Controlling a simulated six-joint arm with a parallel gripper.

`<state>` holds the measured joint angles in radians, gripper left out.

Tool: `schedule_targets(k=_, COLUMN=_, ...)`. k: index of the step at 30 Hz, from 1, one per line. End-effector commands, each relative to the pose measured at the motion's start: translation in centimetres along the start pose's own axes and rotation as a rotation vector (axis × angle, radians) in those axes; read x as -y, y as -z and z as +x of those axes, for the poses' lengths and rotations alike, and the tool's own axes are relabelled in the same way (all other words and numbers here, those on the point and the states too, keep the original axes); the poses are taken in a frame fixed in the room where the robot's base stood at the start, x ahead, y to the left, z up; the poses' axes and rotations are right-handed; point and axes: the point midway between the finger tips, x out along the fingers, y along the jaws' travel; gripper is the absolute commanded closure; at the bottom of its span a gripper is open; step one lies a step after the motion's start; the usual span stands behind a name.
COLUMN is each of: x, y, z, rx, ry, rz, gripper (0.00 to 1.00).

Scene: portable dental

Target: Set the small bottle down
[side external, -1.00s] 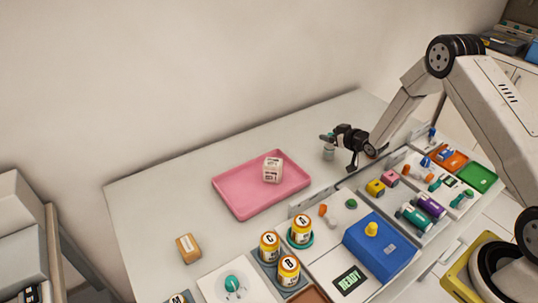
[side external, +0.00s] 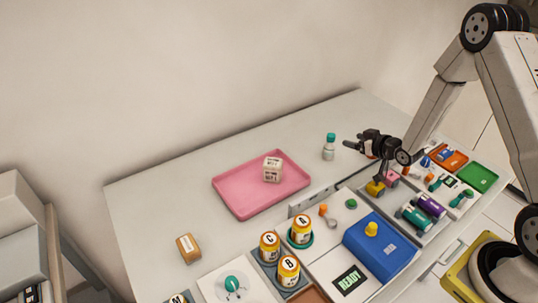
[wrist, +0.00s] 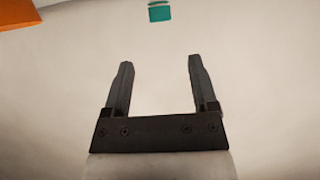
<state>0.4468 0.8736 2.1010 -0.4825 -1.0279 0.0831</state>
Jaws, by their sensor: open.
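The small bottle (side external: 329,149), pale with a teal cap, stands upright on the grey table to the right of the pink tray. My gripper (side external: 358,160) is open and empty, to the right of the bottle and apart from it. In the wrist view my gripper's two fingers (wrist: 160,80) are spread with nothing between them. A teal piece (wrist: 159,13) at the top edge of that view looks like the bottle's cap; the rest of the bottle is out of frame there.
The pink tray (side external: 235,196) holds a white printed cube (side external: 272,170). Lettered yellow bottles (side external: 270,246), a blue box (side external: 380,247) and trays of small parts fill the front. A tan block (side external: 188,248) lies front left. The table behind the bottle is clear.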

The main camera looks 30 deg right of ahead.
Motion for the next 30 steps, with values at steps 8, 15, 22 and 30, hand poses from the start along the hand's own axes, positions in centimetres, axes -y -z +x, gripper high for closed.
schedule_targets(k=8, x=0.0, y=0.0, z=-1.3, rx=-0.001, ry=0.001, rz=0.000, gripper=0.25)
schedule_targets(k=15, x=0.0, y=0.0, z=-1.3, rx=-0.001, ry=0.001, rz=0.000, gripper=0.25)
schedule_targets(k=22, x=0.0, y=0.0, z=-1.3, rx=-0.001, ry=0.001, rz=0.000, gripper=0.25)
schedule_targets(k=30, x=0.5, y=0.4, z=-1.5, rx=0.030, ry=-0.004, rz=-0.007, gripper=0.25)
